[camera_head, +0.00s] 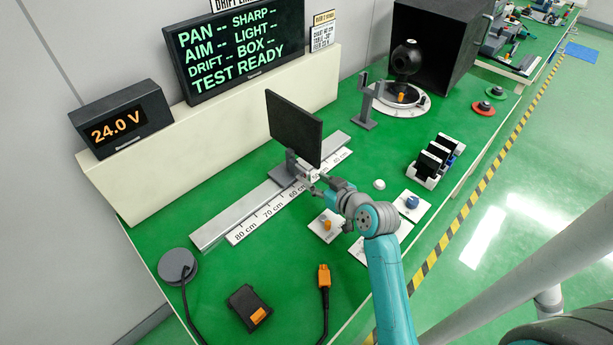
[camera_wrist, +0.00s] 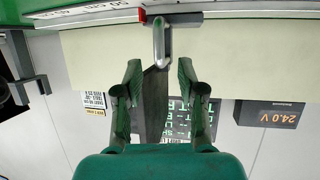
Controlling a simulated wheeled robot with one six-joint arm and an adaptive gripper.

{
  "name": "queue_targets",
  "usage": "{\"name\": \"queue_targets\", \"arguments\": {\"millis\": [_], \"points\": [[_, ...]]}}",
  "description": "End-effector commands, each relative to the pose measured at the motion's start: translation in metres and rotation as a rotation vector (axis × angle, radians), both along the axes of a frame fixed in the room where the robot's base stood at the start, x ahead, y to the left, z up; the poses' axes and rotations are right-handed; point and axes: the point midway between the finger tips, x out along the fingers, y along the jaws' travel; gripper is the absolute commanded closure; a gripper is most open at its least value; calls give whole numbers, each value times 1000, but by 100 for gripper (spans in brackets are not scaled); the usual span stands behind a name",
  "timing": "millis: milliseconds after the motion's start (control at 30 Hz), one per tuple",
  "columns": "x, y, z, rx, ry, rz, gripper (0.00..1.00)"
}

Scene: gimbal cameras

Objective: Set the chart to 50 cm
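The chart is a black upright panel (camera_head: 295,128) on a grey carriage (camera_head: 291,170) that sits on a metal rail. The white scale strip (camera_head: 257,224) in front reads 80, 70 and 60 cm from the left. The carriage stands around the 60 cm label and just right of it; my gripper hides the exact reading. In the wrist view a metal loop handle (camera_wrist: 162,42) lies just beyond my fingertips, roughly centred between them, with a small red mark (camera_wrist: 142,15) beside it. My gripper (camera_wrist: 159,68) is open; it also shows at the carriage front (camera_head: 318,186).
The display (camera_head: 236,48) reads TEST READY. A grey stand (camera_head: 367,105), a camera ball on a turntable (camera_head: 405,62) and a black box (camera_head: 440,45) stand at the back right. Small knob plates (camera_head: 412,206) lie near my arm. A cable with an orange plug (camera_head: 324,278) lies in front.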

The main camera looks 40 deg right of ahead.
Motion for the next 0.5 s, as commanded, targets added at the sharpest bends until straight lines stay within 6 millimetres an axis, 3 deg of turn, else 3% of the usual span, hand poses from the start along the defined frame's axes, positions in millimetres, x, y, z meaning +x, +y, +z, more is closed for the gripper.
{"name": "queue_targets", "arguments": {"millis": [200,500], "points": [[33,-5,-13,-1,-1,1,61],[51,-8,-21,0,-1,0,61]]}}
